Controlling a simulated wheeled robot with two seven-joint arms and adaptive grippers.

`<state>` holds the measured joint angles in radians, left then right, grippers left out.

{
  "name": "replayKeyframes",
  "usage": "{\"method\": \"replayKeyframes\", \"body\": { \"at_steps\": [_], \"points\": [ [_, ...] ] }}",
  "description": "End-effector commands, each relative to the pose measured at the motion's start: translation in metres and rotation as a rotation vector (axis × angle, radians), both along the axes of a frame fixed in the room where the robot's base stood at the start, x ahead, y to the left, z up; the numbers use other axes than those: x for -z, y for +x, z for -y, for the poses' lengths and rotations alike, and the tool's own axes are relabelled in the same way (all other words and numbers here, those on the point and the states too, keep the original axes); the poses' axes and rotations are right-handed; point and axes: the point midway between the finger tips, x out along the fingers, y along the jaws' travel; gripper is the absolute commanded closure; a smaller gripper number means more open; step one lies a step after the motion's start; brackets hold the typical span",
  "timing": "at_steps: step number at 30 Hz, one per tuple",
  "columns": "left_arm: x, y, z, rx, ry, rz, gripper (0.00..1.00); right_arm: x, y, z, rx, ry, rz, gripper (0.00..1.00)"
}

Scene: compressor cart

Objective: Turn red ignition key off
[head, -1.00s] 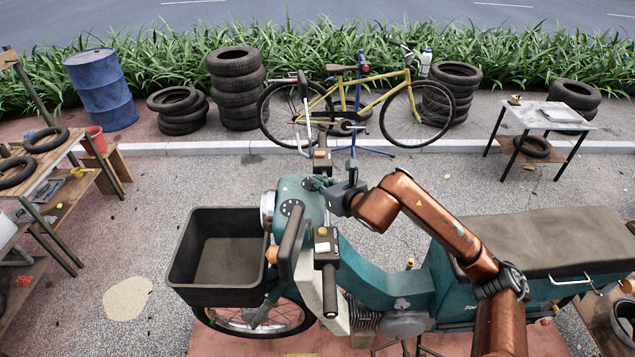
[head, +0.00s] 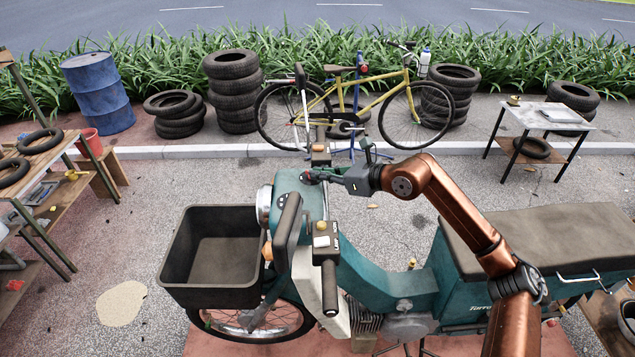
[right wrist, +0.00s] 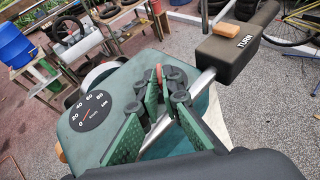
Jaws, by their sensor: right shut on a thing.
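A teal moped (head: 375,275) stands in front of me, its front toward the left. The red ignition key (head: 308,176) shows as a small red spot on top of its teal headlight housing. In the right wrist view, the red key (right wrist: 159,74) shows as a thin upright sliver between the fingertips, mostly hidden by them. My right gripper (head: 313,176) reaches in from the right, nearly level, and is shut on the key. Its green-padded fingers (right wrist: 165,92) converge there in the right wrist view. I cannot tell the key's exact angle. My left gripper is not in view.
The handlebar with its black grip (head: 330,285) and mirror (head: 288,225) lies close to my gripper. A speedometer (right wrist: 90,107) is beside the key. A black basket (head: 212,255) hangs at the front. A yellow bicycle (head: 375,98) and tires (head: 232,90) stand behind.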

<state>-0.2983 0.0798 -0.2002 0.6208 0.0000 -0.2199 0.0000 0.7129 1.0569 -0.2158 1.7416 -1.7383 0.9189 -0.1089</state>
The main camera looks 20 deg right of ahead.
Motion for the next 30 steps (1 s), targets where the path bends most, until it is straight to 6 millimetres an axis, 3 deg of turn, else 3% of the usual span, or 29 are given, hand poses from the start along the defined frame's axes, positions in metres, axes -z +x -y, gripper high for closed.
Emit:
{"method": "replayKeyframes", "body": {
  "at_steps": [3,12,21,30],
  "points": [
    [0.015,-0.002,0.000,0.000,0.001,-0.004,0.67,0.003,0.005,0.005,-0.099,0.005,-0.001,1.00],
    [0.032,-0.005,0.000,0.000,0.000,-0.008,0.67,0.001,0.011,0.009,-0.371,0.003,0.000,1.00],
    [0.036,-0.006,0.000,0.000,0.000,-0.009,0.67,-0.001,0.015,0.010,-0.568,-0.002,0.002,1.00],
    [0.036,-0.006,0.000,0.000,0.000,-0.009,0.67,0.000,0.016,0.010,-0.658,-0.005,0.002,1.00]
  ]
}}
